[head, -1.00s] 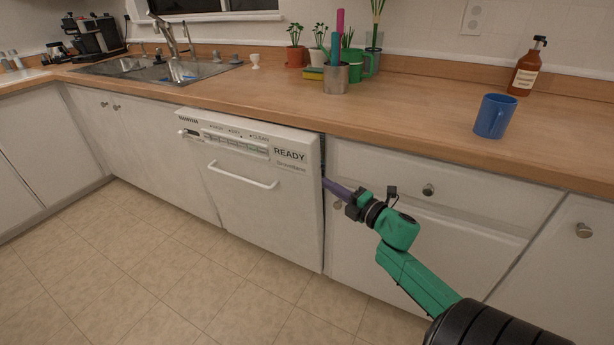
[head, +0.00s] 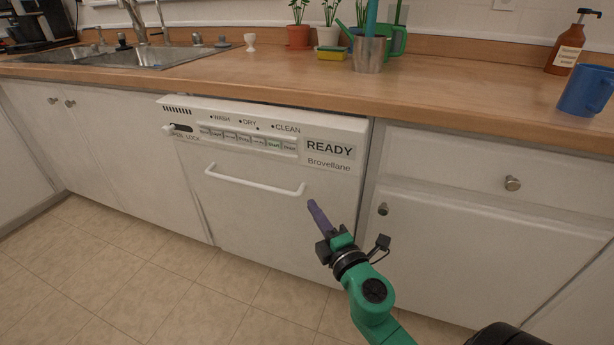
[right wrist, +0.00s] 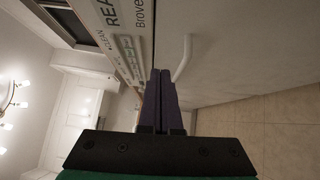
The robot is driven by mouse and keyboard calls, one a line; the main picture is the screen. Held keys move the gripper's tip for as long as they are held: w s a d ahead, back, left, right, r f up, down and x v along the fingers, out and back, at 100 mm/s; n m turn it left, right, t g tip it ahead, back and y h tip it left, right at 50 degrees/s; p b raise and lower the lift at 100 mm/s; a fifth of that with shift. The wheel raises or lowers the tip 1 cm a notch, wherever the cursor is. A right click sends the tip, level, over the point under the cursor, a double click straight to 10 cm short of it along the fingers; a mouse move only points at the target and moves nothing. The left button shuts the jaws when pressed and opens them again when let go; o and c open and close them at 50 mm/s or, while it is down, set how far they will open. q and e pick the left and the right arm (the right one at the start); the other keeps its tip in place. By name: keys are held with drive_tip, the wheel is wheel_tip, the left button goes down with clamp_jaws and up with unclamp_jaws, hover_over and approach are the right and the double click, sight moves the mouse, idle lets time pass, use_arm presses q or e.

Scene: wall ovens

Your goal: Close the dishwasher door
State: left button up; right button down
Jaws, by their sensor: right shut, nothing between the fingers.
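The white dishwasher door (head: 262,215) is nearly upright under the counter, its top edge standing slightly proud of the cabinet fronts. Its control panel (head: 250,137) reads READY, and a white bar handle (head: 255,181) runs below the panel. My right gripper (head: 313,206) is in front of the door's right side, just right of and below the handle's right end. Its purple fingers are together with nothing between them. In the right wrist view the shut fingers (right wrist: 161,88) point toward the door face, close to the handle (right wrist: 184,58). I cannot tell whether they touch the door. My left gripper is not in view.
The wooden counter (head: 240,88) overhangs the door. A blue mug (head: 585,92) and a bottle (head: 566,50) stand on the counter. The tiled floor (head: 110,250) in front is clear.

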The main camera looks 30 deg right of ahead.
drive_tip(key=p, duration=0.2)
approach(301, 170)
drive_tip(key=w+a, duration=0.3)
drive_tip(key=shift+w+d+r, duration=0.2)
drive_tip(key=shift+w+d, duration=0.95)
drive_tip(key=shift+d, duration=0.05)
drive_tip(key=shift+w+d, duration=0.3)
drive_tip(key=shift+d, duration=0.15)
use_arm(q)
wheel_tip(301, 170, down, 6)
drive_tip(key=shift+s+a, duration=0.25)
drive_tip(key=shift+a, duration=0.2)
use_arm(e)
drive_tip(key=shift+r, duration=0.15)
